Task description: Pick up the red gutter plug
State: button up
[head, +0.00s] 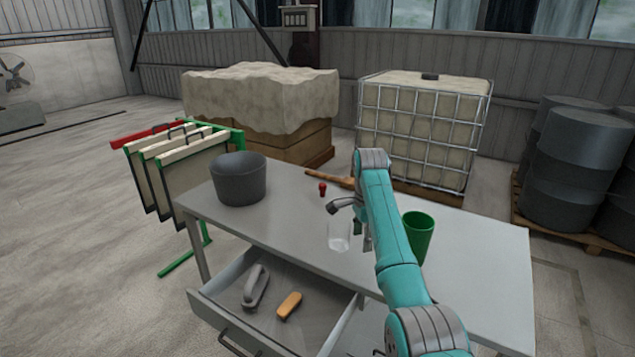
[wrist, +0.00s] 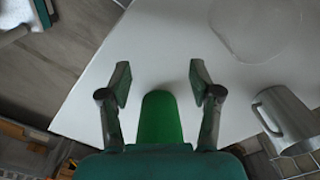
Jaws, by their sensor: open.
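The red gutter plug (head: 322,188) is a small red piece with a rounded top. It stands on the far part of the grey table (head: 470,260) in the head view, between the dark grey bucket and my arm. It does not show in the wrist view. My gripper (wrist: 160,82) is open and empty, with its two fingers apart above the white tabletop. In the head view my gripper hangs below the teal arm, to the right of and nearer than the plug, and is partly hidden.
A green cup (head: 418,235) stands right of my arm; green also shows near my fingers (wrist: 160,118). A clear jar (head: 339,236) stands left of my gripper. A dark bucket (head: 239,180) and a wooden handle (head: 328,177) flank the plug. The drawer (head: 222,300) is open.

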aim_at(323, 187)
jog(key=i+j, duration=0.1)
jog(key=i, duration=0.35)
jog(key=i+j, duration=0.15)
jog(key=i, duration=0.3)
jog(key=i+j, duration=0.1)
jog(key=i, duration=0.4)
